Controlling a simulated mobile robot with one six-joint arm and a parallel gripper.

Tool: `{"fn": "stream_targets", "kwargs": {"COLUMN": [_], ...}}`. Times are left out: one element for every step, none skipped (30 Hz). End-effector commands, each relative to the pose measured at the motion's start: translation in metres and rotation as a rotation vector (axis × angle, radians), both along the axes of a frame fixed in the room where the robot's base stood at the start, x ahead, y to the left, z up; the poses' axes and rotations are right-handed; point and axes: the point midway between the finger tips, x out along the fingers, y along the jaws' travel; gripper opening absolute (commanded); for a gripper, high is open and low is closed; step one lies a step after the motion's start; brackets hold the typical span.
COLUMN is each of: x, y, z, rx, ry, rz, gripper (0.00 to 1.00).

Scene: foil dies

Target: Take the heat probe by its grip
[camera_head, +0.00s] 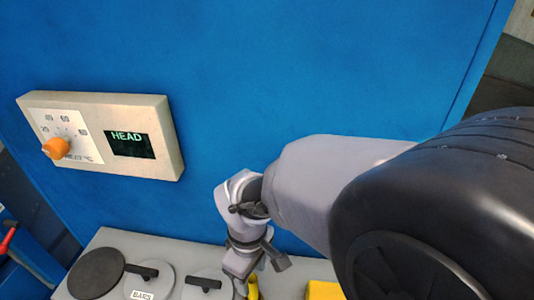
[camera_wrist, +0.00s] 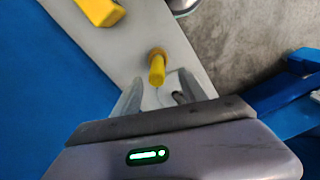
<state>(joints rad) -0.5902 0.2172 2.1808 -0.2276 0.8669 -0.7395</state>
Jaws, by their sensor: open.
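The heat probe appears to be the yellow upright piece with a brownish collar (camera_wrist: 157,68) on the grey shelf in the wrist view. In the head view a small yellow part (camera_head: 253,288) shows beside my gripper (camera_head: 256,267), mostly hidden at the lower edge. In the wrist view my gripper (camera_wrist: 156,88) is open, with one finger on each side of the yellow grip's lower end. I cannot tell whether either finger touches it. A thin pale line, perhaps a cable, runs near the grip.
A yellow block (camera_wrist: 98,9) lies on the shelf nearby. A beige control box (camera_head: 90,100) with an orange knob (camera_head: 55,148) and a HEAD display is on the blue panel (camera_head: 290,70).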

Motion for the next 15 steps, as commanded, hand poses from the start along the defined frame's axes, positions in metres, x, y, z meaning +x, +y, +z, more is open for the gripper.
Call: {"fn": "stream_targets", "kwargs": {"x": [-0.001, -0.001, 0.000, 0.000, 0.000, 0.001, 0.001, 0.002, 0.004, 0.005, 0.006, 0.007, 0.007, 0.007, 0.007], "y": [-0.001, -0.001, 0.000, 0.000, 0.000, 0.000, 0.001, 0.002, 0.004, 0.005, 0.007, 0.008, 0.008, 0.008, 0.008], "z": [-0.016, -0.022, -0.028, -0.031, -0.034, -0.037, -0.041, -0.046, -0.055, -0.062, -0.068, -0.075, -0.080, -0.084, -0.087], "rx": [-0.003, -0.002, -0.001, -0.001, 0.000, 0.000, 0.000, 0.000, 0.000, -0.001, -0.002, -0.001, -0.001, 0.000, 0.000], "ry": [0.004, 0.002, 0.002, 0.002, 0.001, 0.000, 0.000, 0.001, 0.001, 0.002, 0.002, 0.002, 0.003, 0.001, 0.001], "rz": [0.000, 0.000, -0.001, -0.002, -0.002, -0.002, -0.002, -0.002, -0.001, -0.001, -0.001, -0.002, -0.003, -0.003, -0.003], "gripper": [0.50, 0.50, 0.50, 0.50, 0.50, 0.50, 0.50, 0.50, 0.50, 0.50, 0.50, 0.50, 0.50, 0.50, 0.50]}}
